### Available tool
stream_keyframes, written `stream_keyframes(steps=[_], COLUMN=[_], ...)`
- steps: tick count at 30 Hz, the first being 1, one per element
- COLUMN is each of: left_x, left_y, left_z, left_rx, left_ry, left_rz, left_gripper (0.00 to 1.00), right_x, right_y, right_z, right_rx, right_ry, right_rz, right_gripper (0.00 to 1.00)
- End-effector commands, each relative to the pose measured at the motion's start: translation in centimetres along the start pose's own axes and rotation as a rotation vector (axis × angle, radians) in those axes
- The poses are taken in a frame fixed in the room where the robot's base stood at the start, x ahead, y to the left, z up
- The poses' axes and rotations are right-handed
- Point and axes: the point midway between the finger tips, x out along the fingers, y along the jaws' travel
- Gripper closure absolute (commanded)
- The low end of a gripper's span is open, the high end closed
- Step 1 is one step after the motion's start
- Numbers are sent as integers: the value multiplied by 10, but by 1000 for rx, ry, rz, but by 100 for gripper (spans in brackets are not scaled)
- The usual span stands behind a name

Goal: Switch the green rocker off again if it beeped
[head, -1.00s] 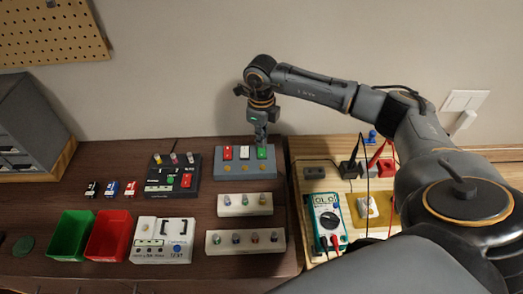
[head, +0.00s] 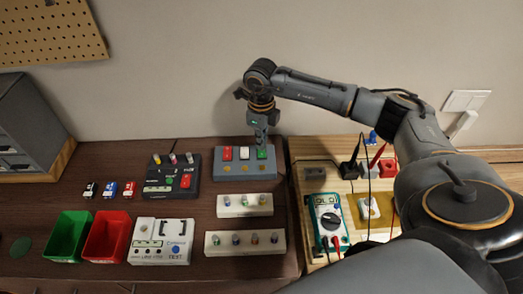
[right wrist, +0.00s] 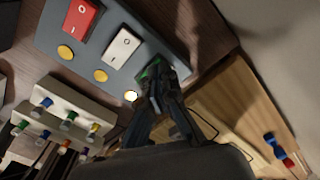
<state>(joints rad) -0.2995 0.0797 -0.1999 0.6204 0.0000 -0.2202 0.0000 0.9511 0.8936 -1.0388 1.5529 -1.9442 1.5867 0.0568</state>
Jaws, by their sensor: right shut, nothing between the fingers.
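My right gripper (head: 262,141) points down at the green rocker (head: 263,153), the rightmost one. Its fingers are shut and empty. In the right wrist view the shut fingertips (right wrist: 153,80) are at the green rocker (right wrist: 147,72) and hide most of it. I cannot tell if they touch it, nor which way it is tipped. The disc in front of it (right wrist: 131,96) looks brighter than the others. My left gripper is out of view.
Two pale racks (head: 246,212) with coloured knobs stand in front of the switch box. A black panel (head: 160,188) is to its left. A teal multimeter (head: 329,222) with leads lies on the wooden board at right. Green and red bins (head: 103,237) stand at front left.

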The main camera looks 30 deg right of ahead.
Motion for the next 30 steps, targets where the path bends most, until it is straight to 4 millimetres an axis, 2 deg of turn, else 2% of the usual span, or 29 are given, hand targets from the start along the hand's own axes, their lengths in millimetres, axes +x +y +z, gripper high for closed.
stream_keyframes(steps=[24,30], left_x=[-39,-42], left_y=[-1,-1], left_z=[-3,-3], left_rx=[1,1], left_ry=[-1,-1], left_rz=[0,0], left_gripper=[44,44], right_x=[-64,-70], right_y=[0,0], right_z=[0,0], right_rx=[1,0], right_ry=[0,1], right_rz=[0,0], right_gripper=[100,100])
